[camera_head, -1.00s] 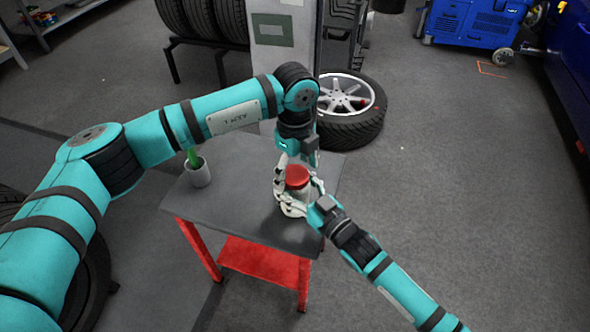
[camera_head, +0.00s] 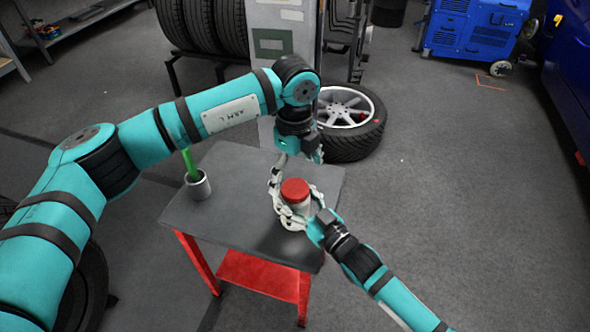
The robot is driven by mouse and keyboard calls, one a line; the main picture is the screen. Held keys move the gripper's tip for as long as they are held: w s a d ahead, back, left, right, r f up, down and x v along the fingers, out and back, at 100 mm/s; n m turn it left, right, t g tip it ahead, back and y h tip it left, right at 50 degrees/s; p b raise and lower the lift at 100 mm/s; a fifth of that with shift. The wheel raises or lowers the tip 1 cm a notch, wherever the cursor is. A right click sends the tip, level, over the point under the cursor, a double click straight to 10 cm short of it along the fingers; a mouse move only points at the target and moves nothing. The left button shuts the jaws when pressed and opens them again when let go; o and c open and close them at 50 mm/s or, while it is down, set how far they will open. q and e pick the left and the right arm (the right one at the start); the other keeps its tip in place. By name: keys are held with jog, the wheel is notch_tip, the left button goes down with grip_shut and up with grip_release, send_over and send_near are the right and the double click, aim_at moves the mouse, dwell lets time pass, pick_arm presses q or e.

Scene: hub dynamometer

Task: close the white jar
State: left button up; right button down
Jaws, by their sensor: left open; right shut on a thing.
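The white jar (camera_head: 299,208) stands upright on the dark-topped table, near its right side. A red lid (camera_head: 295,189) sits on top of it; whether it is screwed down I cannot tell. My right gripper (camera_head: 300,212) comes in from the lower right and is shut on the jar's body, its pale fingers around the sides. My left gripper (camera_head: 293,178) hangs above and just behind the lid, pointing down, open. Its fingers are partly hard to tell from those of the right gripper, and contact with the lid cannot be made out.
The table (camera_head: 225,215) has a red lower shelf (camera_head: 262,274). A grey cup (camera_head: 198,186) with a green item (camera_head: 188,163) stands on its left side. A wheel (camera_head: 350,118) lies on the floor behind.

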pick_arm(q)
notch_tip(320, 180, up, 12)
dwell(0.4)
pick_arm(e)
jog(key=shift+c, duration=0.4)
grip_release()
jog(key=v, duration=1.2)
